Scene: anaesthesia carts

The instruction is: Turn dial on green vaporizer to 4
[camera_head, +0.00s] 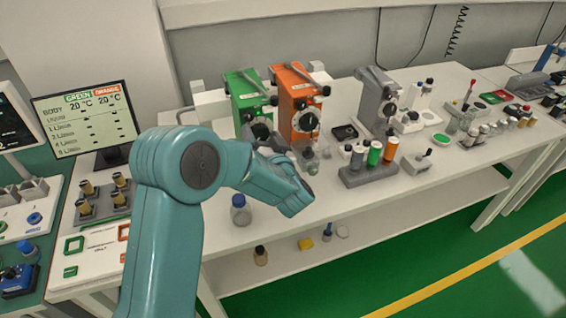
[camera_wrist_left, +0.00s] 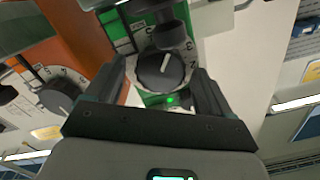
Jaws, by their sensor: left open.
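The green vaporizer (camera_head: 243,92) stands on the white bench, left of the orange vaporizer (camera_head: 297,95). Its black dial (camera_wrist_left: 161,70) with a white pointer line shows in the left wrist view, on a white numbered face; the exact setting is too small to read. My left gripper (camera_wrist_left: 163,88) is open, with one finger on each side of the dial; I cannot tell whether they touch it. In the head view my left gripper (camera_head: 272,143) is at the green vaporizer's front, partly hiding the dial. The orange vaporizer's dial (camera_wrist_left: 60,98) shows at left in the wrist view. My right gripper is out of view.
A grey vaporizer (camera_head: 377,98) stands further right. A rack of coloured bottles (camera_head: 368,174) and a blue-capped bottle (camera_head: 240,210) stand near the bench front. A monitor (camera_head: 86,122) reading GREEN and ORANGE stands at left.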

